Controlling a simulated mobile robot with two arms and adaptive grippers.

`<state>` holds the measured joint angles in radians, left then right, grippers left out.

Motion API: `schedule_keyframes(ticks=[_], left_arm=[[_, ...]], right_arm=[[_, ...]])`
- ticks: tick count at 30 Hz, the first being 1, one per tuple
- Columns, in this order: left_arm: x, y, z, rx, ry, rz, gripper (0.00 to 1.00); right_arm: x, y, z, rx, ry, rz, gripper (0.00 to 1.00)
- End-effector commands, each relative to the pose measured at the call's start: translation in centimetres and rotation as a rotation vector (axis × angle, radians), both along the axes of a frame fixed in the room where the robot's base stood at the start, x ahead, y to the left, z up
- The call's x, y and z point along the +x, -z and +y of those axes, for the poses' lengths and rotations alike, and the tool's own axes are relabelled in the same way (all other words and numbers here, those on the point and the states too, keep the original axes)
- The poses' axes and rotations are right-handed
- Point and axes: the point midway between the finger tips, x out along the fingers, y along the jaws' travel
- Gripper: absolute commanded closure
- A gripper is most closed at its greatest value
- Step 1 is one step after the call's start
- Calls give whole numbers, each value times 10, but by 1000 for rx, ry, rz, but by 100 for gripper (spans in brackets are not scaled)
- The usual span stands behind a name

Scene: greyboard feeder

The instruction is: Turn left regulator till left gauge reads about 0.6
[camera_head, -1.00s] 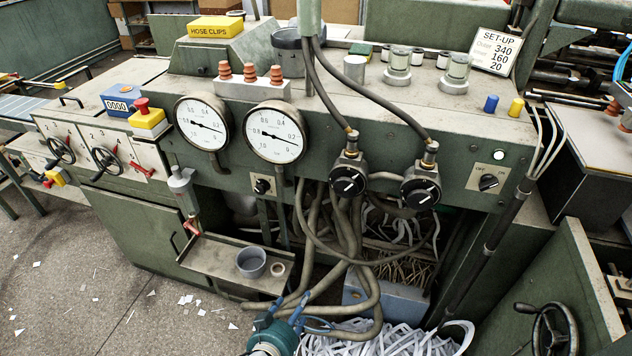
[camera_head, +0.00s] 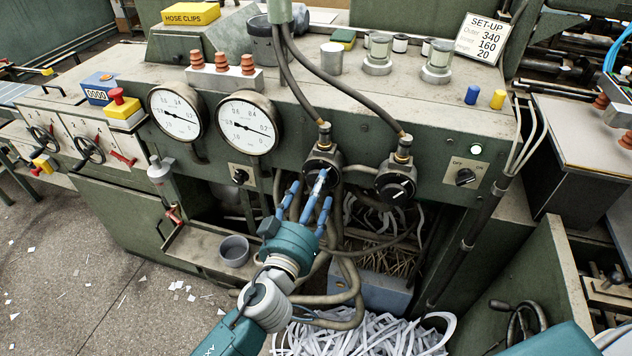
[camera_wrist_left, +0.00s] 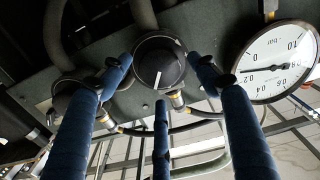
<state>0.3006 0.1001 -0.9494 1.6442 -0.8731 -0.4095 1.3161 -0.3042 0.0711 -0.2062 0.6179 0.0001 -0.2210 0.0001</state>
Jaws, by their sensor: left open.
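The left regulator has a black round knob (camera_head: 320,170) with a white line. In the left wrist view the knob (camera_wrist_left: 158,65) lies between the blue fingers. My left gripper (camera_head: 308,190) is open, its three fingers pointing at this knob and spread about it; I cannot tell whether they touch it. In the left wrist view the gripper (camera_wrist_left: 160,85) shows one finger below and one on each side. The left gauge (camera_head: 175,113) has a white dial and dark needle; its reading is too small to be sure. My right gripper is not in view.
The right gauge (camera_head: 249,123) stands beside the left one. The right regulator (camera_head: 395,183) is close to the right of my left gripper. Black hoses (camera_head: 312,65) run down to both regulators. A switch (camera_head: 465,177) sits further right. Hoses and paper strips (camera_head: 365,335) are below.

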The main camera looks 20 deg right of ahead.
Motion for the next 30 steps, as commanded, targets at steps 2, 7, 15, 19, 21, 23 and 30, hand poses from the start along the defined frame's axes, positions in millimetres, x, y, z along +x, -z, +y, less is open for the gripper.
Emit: schedule_keyframes(ticks=[2,7,15,19,21,23,30], left_arm=[[9,-1,-6,1,0,-1,39],[18,0,-13,1,1,-1,39],[20,1,-13,1,0,1,39],[20,1,-13,1,0,1,61],[20,1,-13,1,0,1,75],[20,1,-13,1,0,1,84],[20,0,-13,1,0,-2,84]], right_arm=[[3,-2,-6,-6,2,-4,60],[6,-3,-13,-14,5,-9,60],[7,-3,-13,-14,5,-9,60],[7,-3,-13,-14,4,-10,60],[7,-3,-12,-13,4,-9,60],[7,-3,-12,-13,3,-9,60],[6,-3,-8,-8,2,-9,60]])
